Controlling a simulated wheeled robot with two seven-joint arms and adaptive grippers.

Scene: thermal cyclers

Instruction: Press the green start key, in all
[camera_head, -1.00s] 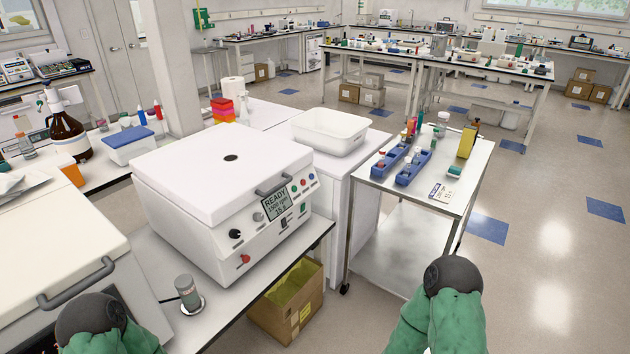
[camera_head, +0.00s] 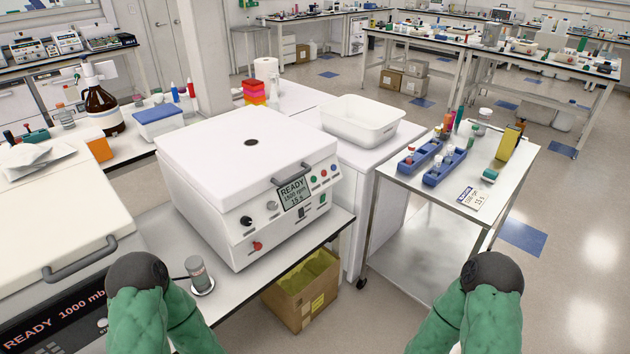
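A white benchtop machine (camera_head: 247,152) with a closed lid stands on the bench in the middle. Its display (camera_head: 294,192) reads READY, 1500 rpm, 15 s. A green rocker-like key (camera_head: 323,199) sits low on the right of its front panel. Small round green and red buttons (camera_head: 323,174) sit above it. Which of the green ones is the start key is too small to read. Both my green arms come up from the bottom edge, left and right, ending in dark rounded joints. No gripper fingers show, and nothing of mine touches the panel.
A second machine (camera_head: 58,210) at the left front reads READY 1000 mb. A grey cylinder (camera_head: 199,274) stands on the bench near the front. An open box (camera_head: 303,290) is on the floor. A trolley (camera_head: 520,178) with blue racks stands to the right.

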